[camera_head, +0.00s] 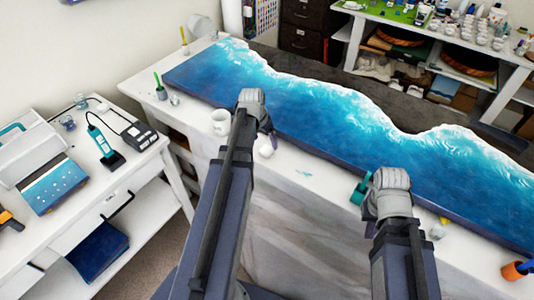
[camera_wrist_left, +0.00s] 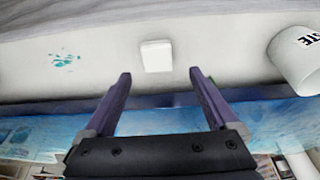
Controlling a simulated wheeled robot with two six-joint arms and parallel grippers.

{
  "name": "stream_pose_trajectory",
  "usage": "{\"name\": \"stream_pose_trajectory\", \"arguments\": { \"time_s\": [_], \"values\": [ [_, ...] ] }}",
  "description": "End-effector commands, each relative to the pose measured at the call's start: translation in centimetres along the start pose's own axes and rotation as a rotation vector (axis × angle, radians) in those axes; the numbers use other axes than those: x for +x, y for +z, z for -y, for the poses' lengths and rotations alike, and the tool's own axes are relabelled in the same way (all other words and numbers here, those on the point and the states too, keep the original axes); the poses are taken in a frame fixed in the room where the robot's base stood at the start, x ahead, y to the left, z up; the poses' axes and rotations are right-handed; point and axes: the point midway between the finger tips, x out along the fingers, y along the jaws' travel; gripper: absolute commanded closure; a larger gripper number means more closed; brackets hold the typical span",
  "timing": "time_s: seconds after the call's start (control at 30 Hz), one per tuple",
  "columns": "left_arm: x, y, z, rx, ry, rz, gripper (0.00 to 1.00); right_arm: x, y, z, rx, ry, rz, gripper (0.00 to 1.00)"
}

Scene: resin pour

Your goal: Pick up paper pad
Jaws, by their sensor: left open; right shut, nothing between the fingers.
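The paper pad (camera_wrist_left: 156,55) is a small white square lying on the white tabletop in the left wrist view. It also shows as a small white shape (camera_head: 266,150) in the head view, between the mug and a teal stain. My left gripper (camera_wrist_left: 160,75) is open and empty, its two purple fingers pointing toward the pad, which appears ahead of the fingertips and roughly centred between them. In the head view, my left gripper (camera_head: 267,126) is above the table's near edge, partly hidden by its own wrist. My right gripper (camera_head: 385,195) is shut and empty; its fingertips are mostly hidden.
A white mug (camera_head: 220,122) stands left of the pad and shows at the right in the wrist view (camera_wrist_left: 298,58). A blue wave-patterned resin panel (camera_head: 330,115) lies behind it. A teal object (camera_head: 359,191) is beside my right gripper. A side table (camera_head: 75,200) stands left.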

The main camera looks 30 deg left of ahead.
Motion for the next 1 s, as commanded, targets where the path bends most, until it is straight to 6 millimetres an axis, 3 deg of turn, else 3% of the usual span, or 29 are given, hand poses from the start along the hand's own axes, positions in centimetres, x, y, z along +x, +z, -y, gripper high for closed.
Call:
{"name": "stream_pose_trajectory", "arguments": {
  "time_s": [0.33,0.67,1.0],
  "values": [
    [4.4,0.7,-0.3,0.000,0.000,0.000,0.07,4.4,-0.3,0.4,0.000,0.000,0.000,1.00],
    [4.8,0.5,-0.4,0.000,0.000,0.000,0.07,4.7,-0.3,0.5,0.000,0.000,0.000,1.00],
    [4.8,0.6,-0.4,0.000,0.000,0.000,0.44,4.7,-0.3,0.5,0.000,0.000,0.000,1.00]
  ]
}}
